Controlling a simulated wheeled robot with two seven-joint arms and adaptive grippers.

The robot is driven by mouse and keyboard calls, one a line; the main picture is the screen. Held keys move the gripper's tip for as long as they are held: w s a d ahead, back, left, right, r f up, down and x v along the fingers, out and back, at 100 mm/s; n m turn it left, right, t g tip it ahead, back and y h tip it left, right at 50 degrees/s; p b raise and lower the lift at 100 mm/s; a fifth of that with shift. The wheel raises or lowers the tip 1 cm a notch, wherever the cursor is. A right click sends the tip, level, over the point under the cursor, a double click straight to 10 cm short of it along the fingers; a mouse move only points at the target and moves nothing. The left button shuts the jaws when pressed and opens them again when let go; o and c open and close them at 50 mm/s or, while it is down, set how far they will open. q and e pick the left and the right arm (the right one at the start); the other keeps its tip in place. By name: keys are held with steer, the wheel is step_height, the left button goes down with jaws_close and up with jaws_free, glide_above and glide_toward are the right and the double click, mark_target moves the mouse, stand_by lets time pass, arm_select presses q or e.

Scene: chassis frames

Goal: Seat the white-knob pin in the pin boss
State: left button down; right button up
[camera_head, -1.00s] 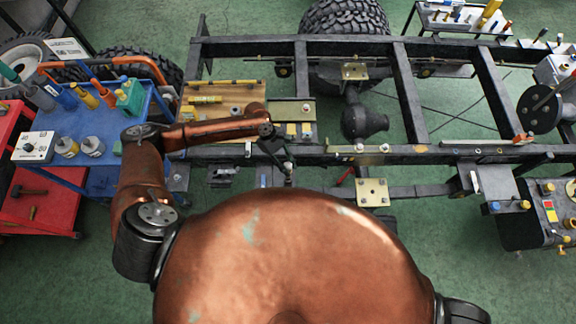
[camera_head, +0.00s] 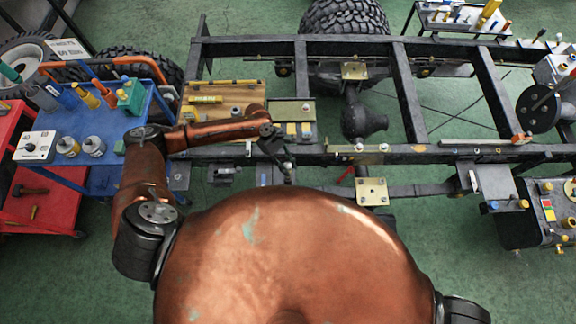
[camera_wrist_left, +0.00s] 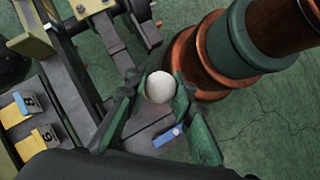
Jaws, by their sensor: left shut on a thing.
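My left gripper (camera_head: 285,167) is over the near side of the chassis frame, in front of my copper-coloured body. In the left wrist view the gripper (camera_wrist_left: 158,96) has its dark green fingers closed around the round white knob (camera_wrist_left: 160,87) of the pin. The knob also shows as a small pale spot in the head view (camera_head: 288,166). The pin's shank is hidden below the knob and fingers. I cannot pick out the pin boss with certainty in either view. My right gripper is not in view.
The dark chassis rail (camera_head: 410,153) runs across just beyond the gripper. A cream plate with holes (camera_head: 371,191) is to the right. A blue cart (camera_head: 95,165) with tools stands at left. A blue-tipped piece (camera_wrist_left: 168,137) lies near the fingers in the wrist view.

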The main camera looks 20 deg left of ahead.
arm_select(q)
steer(key=shift+f, duration=0.5)
steer(key=shift+f, duration=0.9)
stand_by(0.7)
steer(key=shift+f+b, duration=0.75)
steer(key=shift+f, duration=2.2)
stand_by(1.0)
steer(key=c, duration=1.6)
jaws_free()
